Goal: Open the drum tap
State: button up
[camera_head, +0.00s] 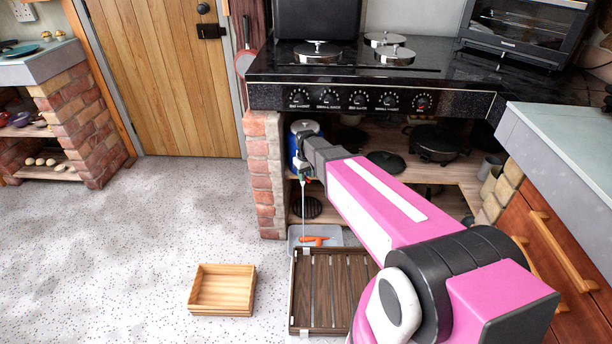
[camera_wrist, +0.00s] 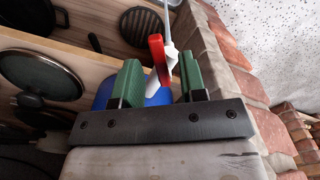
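The blue drum (camera_head: 294,147) stands on the shelf under the hob, partly hidden by my arm. It also shows in the wrist view (camera_wrist: 158,97), behind the fingers. Its tap has a red lever (camera_wrist: 157,52) beside a white spout (camera_wrist: 172,58). A thin pale stream, apparently water, runs from the tap down toward a grey tray (camera_head: 336,238) on the floor. My gripper (camera_wrist: 159,80) is open, its green-padded fingers apart on either side of the lever and spout. Neither finger clearly touches the lever. In the head view, the gripper (camera_head: 305,173) is small and partly hidden.
A brick pillar (camera_head: 262,175) stands close beside the drum. Pans (camera_head: 432,142) fill the shelf to the right. A slatted dark crate (camera_head: 332,290) and a light wooden box (camera_head: 222,289) lie on the floor. An orange item (camera_head: 313,240) is in the tray. The left floor is clear.

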aim_at(306, 177)
notch_tip(306, 177, up, 11)
dwell(0.5)
jog(key=shift+f, duration=0.1)
